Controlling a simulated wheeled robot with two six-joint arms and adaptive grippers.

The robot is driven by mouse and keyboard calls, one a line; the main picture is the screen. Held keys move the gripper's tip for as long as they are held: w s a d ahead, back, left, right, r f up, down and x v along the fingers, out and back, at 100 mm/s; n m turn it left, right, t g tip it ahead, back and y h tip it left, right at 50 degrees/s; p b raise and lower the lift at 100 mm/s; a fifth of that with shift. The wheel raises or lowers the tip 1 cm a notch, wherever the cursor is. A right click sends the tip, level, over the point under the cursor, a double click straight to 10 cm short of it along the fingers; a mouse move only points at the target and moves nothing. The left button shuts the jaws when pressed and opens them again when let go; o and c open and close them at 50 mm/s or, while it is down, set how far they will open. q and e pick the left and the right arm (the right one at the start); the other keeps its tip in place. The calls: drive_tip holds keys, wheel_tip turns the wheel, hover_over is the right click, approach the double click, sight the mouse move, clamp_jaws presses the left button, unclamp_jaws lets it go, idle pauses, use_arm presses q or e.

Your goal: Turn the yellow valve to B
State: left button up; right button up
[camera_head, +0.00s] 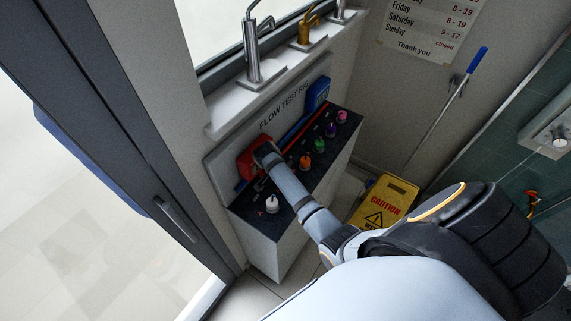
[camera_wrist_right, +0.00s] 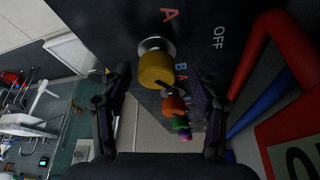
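The yellow valve (camera_wrist_right: 156,70) is a round knob on a metal stem on the dark panel, clear in the right wrist view. A red A (camera_wrist_right: 169,15) is printed beside it and OFF (camera_wrist_right: 218,38) stands to its right. A small dark mark shows on the knob's lower face; I cannot tell which label it points to. My right gripper (camera_wrist_right: 164,90) is open, its fingers on either side of the knob, with gaps visible. In the head view my right gripper (camera_head: 264,155) is over the panel near the red box and hides the yellow valve. My left gripper is out of view.
The same panel carries a white knob (camera_head: 271,204), an orange knob (camera_head: 305,161), a green knob (camera_head: 319,145), a purple knob (camera_head: 331,130) and a pink knob (camera_head: 341,116). Red and blue pipes run behind them. A yellow caution sign (camera_head: 385,200) stands at right.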

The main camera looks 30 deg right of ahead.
drive_tip(key=shift+d, duration=0.1)
drive_tip(key=shift+r, duration=0.25)
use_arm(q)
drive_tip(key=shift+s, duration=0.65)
use_arm(e)
drive_tip(key=v, duration=1.1)
drive_tip(key=shift+r, duration=0.25)
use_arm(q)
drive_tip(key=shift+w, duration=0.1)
